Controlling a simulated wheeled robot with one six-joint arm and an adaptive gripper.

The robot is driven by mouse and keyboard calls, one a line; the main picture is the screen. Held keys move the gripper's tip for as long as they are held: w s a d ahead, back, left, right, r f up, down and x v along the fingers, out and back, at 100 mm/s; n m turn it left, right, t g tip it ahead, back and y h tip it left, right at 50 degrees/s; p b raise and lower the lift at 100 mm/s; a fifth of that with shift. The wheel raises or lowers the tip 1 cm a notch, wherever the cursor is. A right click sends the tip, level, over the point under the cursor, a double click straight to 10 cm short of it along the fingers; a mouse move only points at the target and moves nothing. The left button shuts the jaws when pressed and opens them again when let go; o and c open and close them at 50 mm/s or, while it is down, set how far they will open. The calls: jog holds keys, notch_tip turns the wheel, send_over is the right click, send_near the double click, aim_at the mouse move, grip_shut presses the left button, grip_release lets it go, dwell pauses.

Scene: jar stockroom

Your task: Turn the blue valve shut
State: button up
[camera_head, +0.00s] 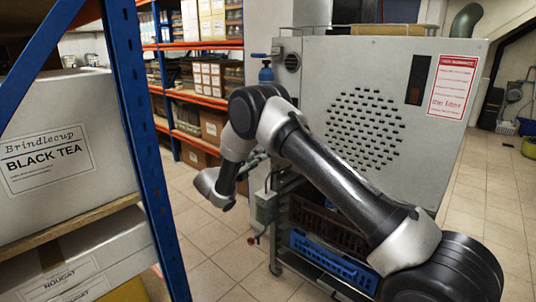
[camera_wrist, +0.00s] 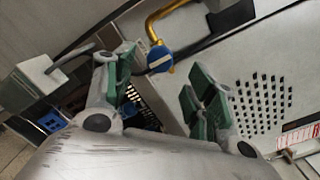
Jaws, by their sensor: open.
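The blue valve (camera_wrist: 158,58) shows in the wrist view, with a pale strip across its face, beside a bent brass pipe (camera_wrist: 152,24). My gripper (camera_wrist: 163,72) is open, with one green-padded finger to each side. The valve appears in the gap, near the fingertips or just beyond them. I cannot tell whether either finger touches it. In the head view my arm hides the valve and most of the gripper, at the lower left of the grey cabinet (camera_head: 330,70).
A grey box (camera_head: 266,206) hangs low on the cabinet's left side. A dark crate (camera_head: 325,222) and blue crate (camera_head: 335,262) sit beneath the cabinet. A separate blue fitting (camera_head: 266,73) stands higher up. A blue-posted shelf (camera_head: 135,120) is close on the left. The tiled floor (camera_head: 205,245) between is clear.

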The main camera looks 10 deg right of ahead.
jog(key=x, duration=0.7)
jog(key=shift+w+d, duration=0.2)
jog(key=shift+d, duration=0.1)
jog(key=c, duration=1.1)
jog(key=shift+o, duration=0.2)
